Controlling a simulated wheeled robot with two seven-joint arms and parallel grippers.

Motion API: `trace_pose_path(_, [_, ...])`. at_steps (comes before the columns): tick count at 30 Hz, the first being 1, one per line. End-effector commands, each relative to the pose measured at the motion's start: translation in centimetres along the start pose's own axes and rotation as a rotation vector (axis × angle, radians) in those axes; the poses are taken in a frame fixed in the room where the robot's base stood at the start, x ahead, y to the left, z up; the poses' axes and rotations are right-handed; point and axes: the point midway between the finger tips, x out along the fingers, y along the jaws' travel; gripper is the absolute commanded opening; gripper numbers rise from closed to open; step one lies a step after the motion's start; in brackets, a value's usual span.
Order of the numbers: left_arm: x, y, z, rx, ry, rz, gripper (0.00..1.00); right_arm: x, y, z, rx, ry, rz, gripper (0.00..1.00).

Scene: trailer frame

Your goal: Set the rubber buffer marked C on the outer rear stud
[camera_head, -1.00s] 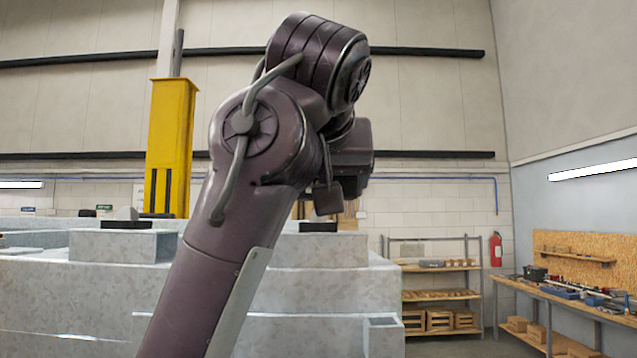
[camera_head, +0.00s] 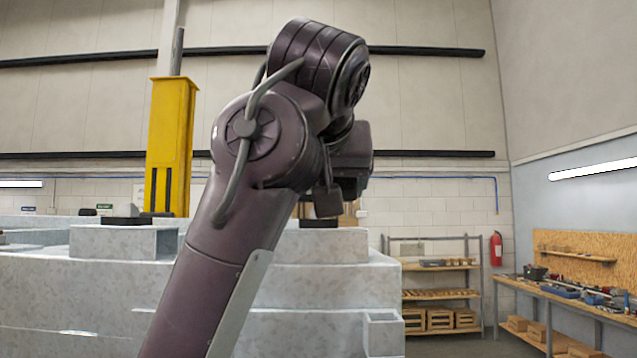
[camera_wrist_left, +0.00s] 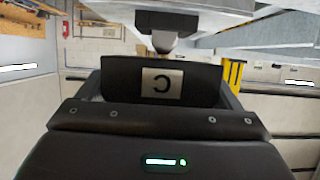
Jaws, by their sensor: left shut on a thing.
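The buffer (camera_wrist_left: 122,78) is a dark block with a pale label bearing a C, which reads turned round in the left wrist view. My left gripper (camera_wrist_left: 158,112) is shut on it. Beyond the buffer a pale grey rounded piece (camera_wrist_left: 157,43) stands out from a dark pad (camera_wrist_left: 157,19) on a grey block; I cannot tell whether the buffer touches it. In the head view my left arm stands in the middle and hides most of its gripper and the buffer. I cannot tell which fitting is the outer rear stud. My right gripper is in neither view.
Pale grey stepped blocks (camera_head: 110,243) fill the lower left, with dark pads (camera_head: 126,221) on top. A yellow post (camera_head: 170,145) stands behind. Shelves (camera_head: 440,294) and a workbench (camera_head: 570,296) stand at the right, with clear floor before them.

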Motion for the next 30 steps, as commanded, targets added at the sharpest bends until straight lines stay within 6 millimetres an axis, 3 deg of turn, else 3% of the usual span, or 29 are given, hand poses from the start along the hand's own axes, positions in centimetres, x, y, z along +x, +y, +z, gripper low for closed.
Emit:
trace_pose_path(23, [0.9,0.0,2.3,0.000,0.002,0.000,0.56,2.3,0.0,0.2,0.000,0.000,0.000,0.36])
trace_pose_path(24, [0.8,0.0,2.1,0.000,0.002,0.000,0.90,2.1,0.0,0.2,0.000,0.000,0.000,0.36])
trace_pose_path(27, [0.9,0.0,2.1,0.000,0.001,0.000,1.00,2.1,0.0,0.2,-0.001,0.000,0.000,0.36])
trace_pose_path(30, [0.9,0.0,2.1,0.000,0.001,0.000,1.00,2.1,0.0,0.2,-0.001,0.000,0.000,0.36])
